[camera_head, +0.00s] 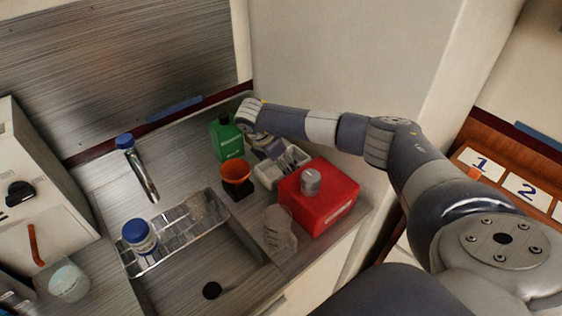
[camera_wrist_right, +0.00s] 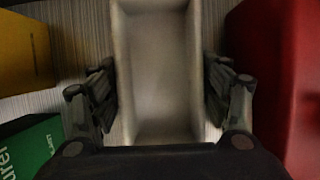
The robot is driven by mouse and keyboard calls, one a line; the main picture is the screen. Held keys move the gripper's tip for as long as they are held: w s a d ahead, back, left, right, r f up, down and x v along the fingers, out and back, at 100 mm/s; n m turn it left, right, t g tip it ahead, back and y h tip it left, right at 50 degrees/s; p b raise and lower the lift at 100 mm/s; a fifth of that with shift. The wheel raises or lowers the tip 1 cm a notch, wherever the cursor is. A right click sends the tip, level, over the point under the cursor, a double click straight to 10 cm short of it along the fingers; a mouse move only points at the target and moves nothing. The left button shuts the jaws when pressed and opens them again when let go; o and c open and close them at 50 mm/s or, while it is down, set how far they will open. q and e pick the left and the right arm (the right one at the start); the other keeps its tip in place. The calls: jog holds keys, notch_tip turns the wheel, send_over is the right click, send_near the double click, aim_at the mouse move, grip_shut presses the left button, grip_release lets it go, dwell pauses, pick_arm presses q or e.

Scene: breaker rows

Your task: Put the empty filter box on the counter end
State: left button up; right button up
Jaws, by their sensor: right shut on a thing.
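The filter box (camera_head: 268,178) is a small pale open-topped box on the counter (camera_head: 185,140), between the orange cup and the red box. In the right wrist view the filter box (camera_wrist_right: 157,70) is empty inside and lies between the two fingers. My right gripper (camera_head: 284,160) comes down over it from above and behind. Its fingers (camera_wrist_right: 160,95) are shut on the box's two long sides. Part of the box is hidden by the gripper in the head view. My left gripper is not in view.
A red box (camera_head: 328,208) stands close on the right, with a grey knob on top. A green container (camera_head: 227,138) and an orange cup (camera_head: 237,175) stand on the left. A grey lumpy object (camera_head: 279,230) is in front, near a sink (camera_head: 205,265). Numbered cards (camera_head: 481,164) lie far right.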

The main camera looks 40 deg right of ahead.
jog(key=shift+f, duration=0.1)
jog(key=o, duration=1.2)
jog(key=shift+o, duration=0.2)
jog(key=b+v, duration=0.3)
jog(key=v, duration=0.9)
jog(key=shift+b, duration=0.3)
